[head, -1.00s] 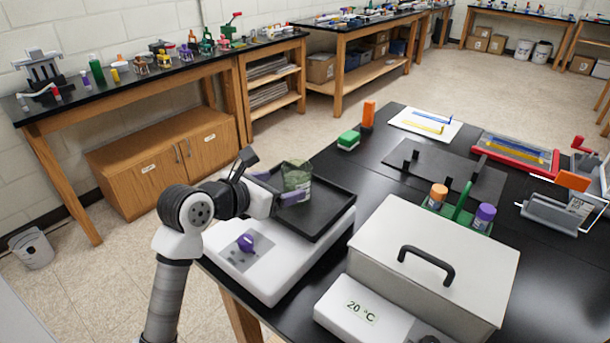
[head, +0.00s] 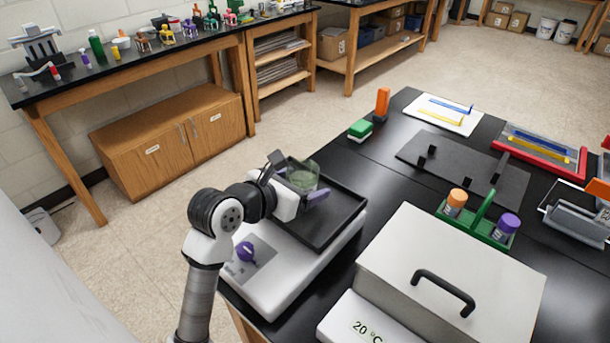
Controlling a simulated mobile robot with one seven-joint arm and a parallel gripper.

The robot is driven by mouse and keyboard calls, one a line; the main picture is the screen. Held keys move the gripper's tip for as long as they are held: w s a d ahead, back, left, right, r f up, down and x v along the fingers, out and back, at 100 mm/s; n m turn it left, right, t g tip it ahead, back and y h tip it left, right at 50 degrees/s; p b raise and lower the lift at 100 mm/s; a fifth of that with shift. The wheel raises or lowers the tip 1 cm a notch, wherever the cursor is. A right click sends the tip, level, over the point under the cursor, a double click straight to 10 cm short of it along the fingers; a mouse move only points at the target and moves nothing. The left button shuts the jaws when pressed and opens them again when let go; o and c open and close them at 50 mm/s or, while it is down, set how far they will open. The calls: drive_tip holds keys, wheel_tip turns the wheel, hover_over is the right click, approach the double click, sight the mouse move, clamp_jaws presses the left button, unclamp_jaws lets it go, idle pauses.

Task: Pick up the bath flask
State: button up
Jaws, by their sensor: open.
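The bath flask appears to be the clear glass vessel with greenish contents (head: 303,173). It stands upright at the back left part of the black tray (head: 345,222) on the white shaker-like device. My gripper (head: 307,187) reaches in from the left at the flask. One purple-padded finger shows in front of the flask's lower right side. The other finger is mostly hidden behind the flask and my wrist. The jaws are open, and I cannot tell whether a finger touches the glass.
A purple knob (head: 245,251) is on the device's front. A lidded white bath (head: 450,270) with a black handle stands close on the right. A green rack (head: 478,220) holds orange- and purple-capped tubes. A green-and-white sponge (head: 360,129) lies behind. The tray's right part is clear.

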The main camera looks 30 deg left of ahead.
drive_tip(key=shift+w+f, duration=0.2)
drive_tip(key=shift+w, duration=0.3)
drive_tip(key=shift+s+d, duration=0.1)
drive_tip(key=c, duration=1.2)
drive_tip(key=shift+r, duration=0.2)
